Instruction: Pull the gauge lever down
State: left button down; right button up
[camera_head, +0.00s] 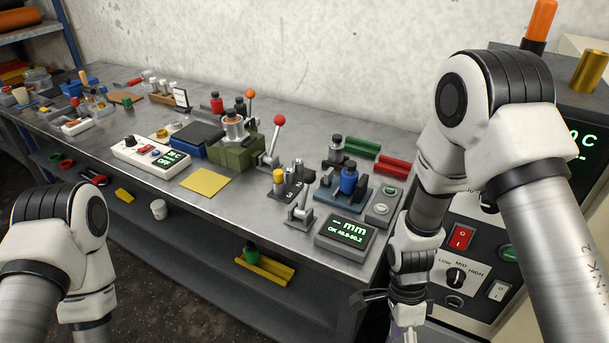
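A lever with a red ball knob (279,120) stands upright, leaning slightly right, on a grey bracket near the middle of the bench. I cannot tell for certain which lever belongs to the gauge. My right wrist hangs beyond the bench's right end, well away from the levers; its gripper (405,326) is mostly cut off by the bottom edge, so its opening is unclear. My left gripper is out of view.
A green fixture (236,150) with an orange-knobbed lever stands left of the red-knobbed lever. A white control box (151,158) and yellow sheet (205,181) lie farther left. A machine panel (470,250) stands at the right. Red and green trays lie at the bench's back right.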

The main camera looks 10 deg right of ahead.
jog(key=s+f+n+t, duration=0.2)
jog(key=s+f+n, duration=0.3)
jog(key=n, duration=0.4)
jog(key=s+d+f+n+t, duration=0.1)
jog(key=s+f+n, duration=0.4)
jog(key=n, duration=0.5)
notch_tip(320, 180, down, 2)
jog(key=shift+t, duration=0.7)
